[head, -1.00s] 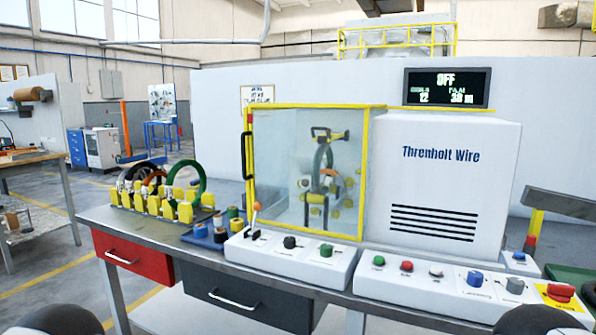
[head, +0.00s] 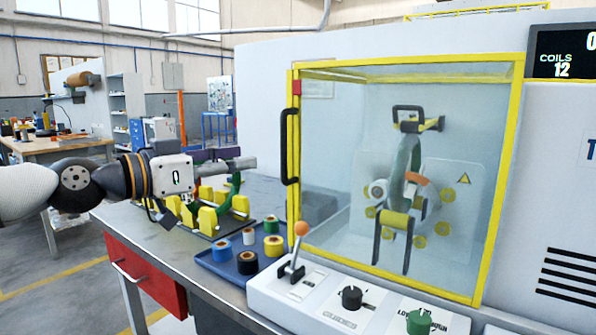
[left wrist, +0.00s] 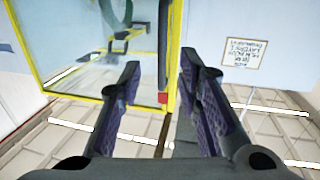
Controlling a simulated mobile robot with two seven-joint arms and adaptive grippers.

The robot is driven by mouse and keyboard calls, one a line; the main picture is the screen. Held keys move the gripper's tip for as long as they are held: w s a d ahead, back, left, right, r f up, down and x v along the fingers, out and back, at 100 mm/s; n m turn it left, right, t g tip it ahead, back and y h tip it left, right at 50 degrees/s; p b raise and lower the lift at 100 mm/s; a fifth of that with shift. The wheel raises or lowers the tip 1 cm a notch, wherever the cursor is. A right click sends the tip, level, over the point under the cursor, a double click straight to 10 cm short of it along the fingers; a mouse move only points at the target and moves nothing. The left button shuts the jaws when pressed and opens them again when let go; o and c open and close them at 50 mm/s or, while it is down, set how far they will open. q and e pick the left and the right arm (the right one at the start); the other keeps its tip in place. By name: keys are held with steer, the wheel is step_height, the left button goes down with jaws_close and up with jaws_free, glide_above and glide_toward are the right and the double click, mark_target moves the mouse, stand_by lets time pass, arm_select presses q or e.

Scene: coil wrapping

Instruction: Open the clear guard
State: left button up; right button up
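The clear guard (head: 340,130) is a transparent box front with a yellow frame, closed over the winding head (head: 408,190). Its black vertical handle (head: 290,147) is on the left edge, beside a red block. My left gripper (head: 246,163) reaches in from the left, its tip a little left of the handle and apart from it in the picture. In the left wrist view the two dark fingers (left wrist: 160,60) are spread and empty. The handle (left wrist: 163,40) shows beyond and between their tips, with the yellow frame (left wrist: 80,97) to the left. My right gripper is out of view.
A blue tray (head: 215,268) with several rolls and a rack (head: 225,228) with yellow blocks sit on the bench below my left arm. A lever with an orange knob (head: 301,229) and a control panel (head: 330,312) stand in front of the guard.

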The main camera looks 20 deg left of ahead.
arm_select(q)
steer(key=r, duration=0.1)
steer(key=b, duration=0.2)
glide_above(284, 176)
steer(key=shift+w+a+r, duration=0.1)
steer(key=shift+w+r, duration=0.2)
steer(key=shift+w, duration=0.05)
jaws_close()
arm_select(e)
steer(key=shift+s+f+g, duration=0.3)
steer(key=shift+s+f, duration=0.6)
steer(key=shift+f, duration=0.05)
